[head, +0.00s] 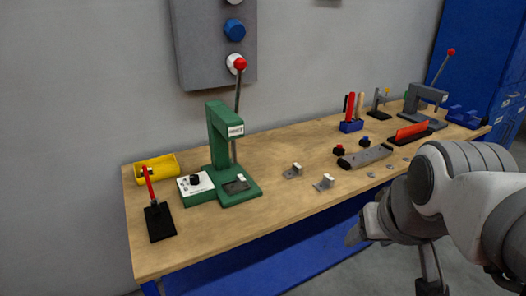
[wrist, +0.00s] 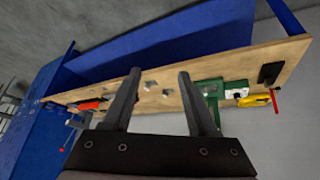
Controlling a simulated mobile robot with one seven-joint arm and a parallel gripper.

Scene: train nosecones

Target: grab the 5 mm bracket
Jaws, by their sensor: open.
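Two small metal brackets stand on the wooden bench (head: 150,262) in front of the wall. One bracket (head: 294,170) is nearer the green press, and the other bracket (head: 324,183) is nearer the bench's front edge. No size mark is legible, so I cannot tell which is the 5 mm one. My gripper (head: 364,226) is to the right of both, off the front edge of the bench. In the wrist view my gripper (wrist: 160,75) is open and empty, with small grey pieces on the bench seen between and beyond its fingers.
The green press (head: 222,150) stands left of the brackets with a control box (head: 195,188), a yellow bin (head: 155,168) and a black-red tool (head: 159,221).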

